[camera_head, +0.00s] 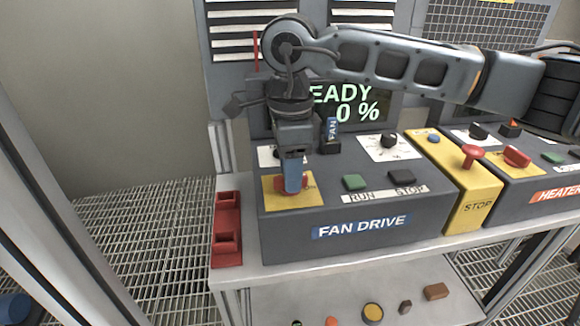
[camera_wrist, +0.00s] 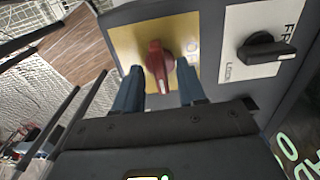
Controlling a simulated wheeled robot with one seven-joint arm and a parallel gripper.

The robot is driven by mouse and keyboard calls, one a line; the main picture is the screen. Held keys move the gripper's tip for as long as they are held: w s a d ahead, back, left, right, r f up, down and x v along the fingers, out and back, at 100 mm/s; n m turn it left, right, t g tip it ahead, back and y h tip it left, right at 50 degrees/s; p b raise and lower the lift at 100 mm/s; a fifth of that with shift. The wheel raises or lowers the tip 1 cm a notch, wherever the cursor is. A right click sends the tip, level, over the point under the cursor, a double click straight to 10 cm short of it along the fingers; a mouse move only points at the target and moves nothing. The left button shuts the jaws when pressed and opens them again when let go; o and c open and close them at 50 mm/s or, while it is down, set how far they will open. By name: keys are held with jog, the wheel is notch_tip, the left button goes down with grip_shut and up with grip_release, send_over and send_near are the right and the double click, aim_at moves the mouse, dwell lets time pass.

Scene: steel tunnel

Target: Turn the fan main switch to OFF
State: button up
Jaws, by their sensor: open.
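The fan main switch is a red rotary knob on a yellow plate at the left end of the grey fan drive box (camera_head: 340,240). In the wrist view the red knob (camera_wrist: 160,68) stands between the two blue fingers of my gripper (camera_wrist: 160,85), with a gap on each side. In the head view my gripper (camera_head: 292,185) points down over the yellow plate (camera_head: 272,193) and hides most of the knob. The lettering on the plate is mostly hidden, so I cannot read the switch position.
A black knob (camera_wrist: 265,50) sits beside the yellow plate. Green (camera_head: 355,182) and black (camera_head: 402,176) buttons are to the right. A red stop button (camera_head: 473,152) and heater box stand further right. A red holder (camera_head: 228,228) is at the left. The display reads 0 %.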

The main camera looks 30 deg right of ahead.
jog(key=shift+f, duration=0.3)
grip_shut()
dwell(0.3)
